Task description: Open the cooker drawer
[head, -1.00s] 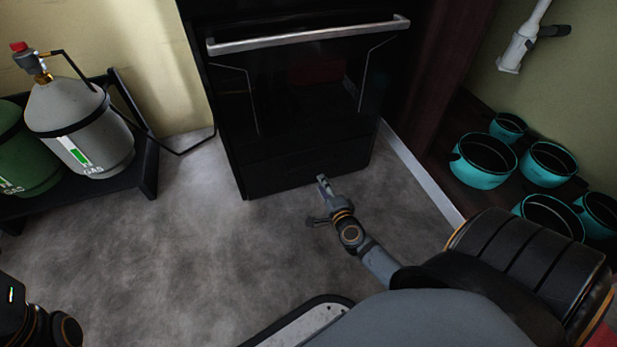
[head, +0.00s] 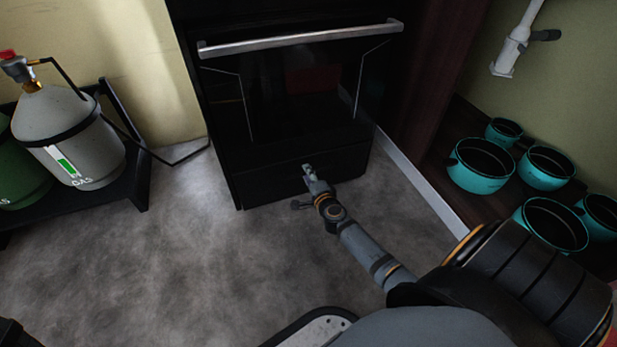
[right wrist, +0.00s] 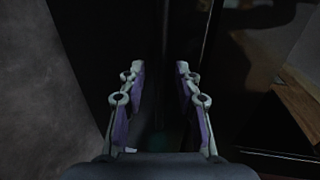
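The black cooker has a long metal handle (head: 300,39) across its glass oven door (head: 300,90). The cooker drawer (head: 268,184) is the plain dark panel below the door, just above the floor. Its face is too dark to tell whether it stands slightly out. My right gripper (head: 309,172) is at the drawer front, near its upper edge. In the right wrist view the right gripper's fingers (right wrist: 155,75) are apart, with dark surfaces and a narrow seam between them. Whether they touch the drawer is unclear. My left gripper is out of view.
Several teal pots (head: 480,165) sit on a dark shelf at the right. A white pipe (head: 515,45) hangs above them. The grey floor (head: 170,260) before the cooker is clear.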

